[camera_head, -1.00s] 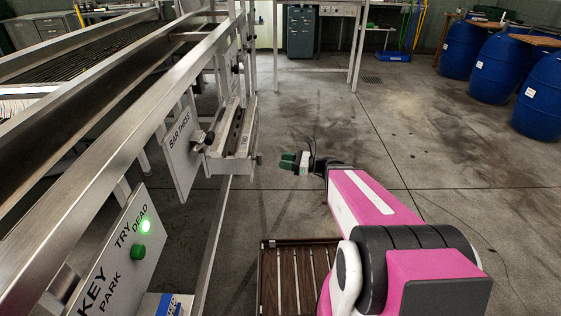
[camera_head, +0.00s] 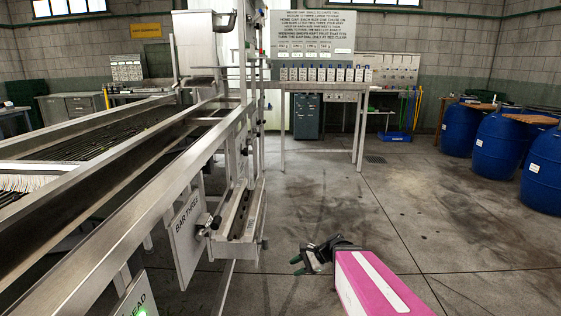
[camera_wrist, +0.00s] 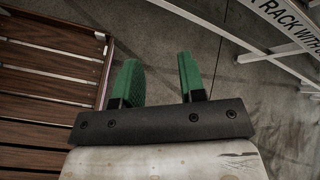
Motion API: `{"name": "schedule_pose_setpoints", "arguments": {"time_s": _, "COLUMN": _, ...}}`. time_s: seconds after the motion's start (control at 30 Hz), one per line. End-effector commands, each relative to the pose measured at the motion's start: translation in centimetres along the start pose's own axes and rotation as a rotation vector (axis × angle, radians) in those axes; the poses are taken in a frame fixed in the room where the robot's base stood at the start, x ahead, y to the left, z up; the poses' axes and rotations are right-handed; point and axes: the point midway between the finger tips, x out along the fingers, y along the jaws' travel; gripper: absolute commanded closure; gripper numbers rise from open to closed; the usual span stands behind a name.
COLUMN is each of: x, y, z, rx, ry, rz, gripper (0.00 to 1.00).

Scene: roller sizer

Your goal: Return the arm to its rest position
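My gripper (camera_head: 306,266) is at the bottom middle of the head view, at the end of my pink arm, to the right of the machine's frame. The wrist view shows its two green fingers (camera_wrist: 157,82) standing apart with bare floor between them. The gripper is open and empty, and it touches nothing that I can see.
The steel roller machine (camera_head: 120,190) fills the left, with a "BAR THREE" plate (camera_head: 187,232) near my gripper. A slatted wooden platform (camera_wrist: 50,75) lies left in the wrist view. Blue barrels (camera_head: 497,145) stand at right. A bench (camera_head: 322,86) stands behind. The middle floor is clear.

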Motion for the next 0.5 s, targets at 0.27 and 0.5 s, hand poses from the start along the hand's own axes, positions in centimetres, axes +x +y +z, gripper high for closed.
{"name": "schedule_pose_setpoints", "arguments": {"time_s": 0.27, "x": -3.4, "y": 4.5, "z": -3.0, "rx": -0.500, "ry": 0.295, "rz": 0.399, "gripper": 0.63}}
{"name": "schedule_pose_setpoints", "arguments": {"time_s": 0.5, "x": -7.7, "y": 6.2, "z": -5.1, "rx": -0.832, "ry": 0.430, "rz": 0.741, "gripper": 0.63}}
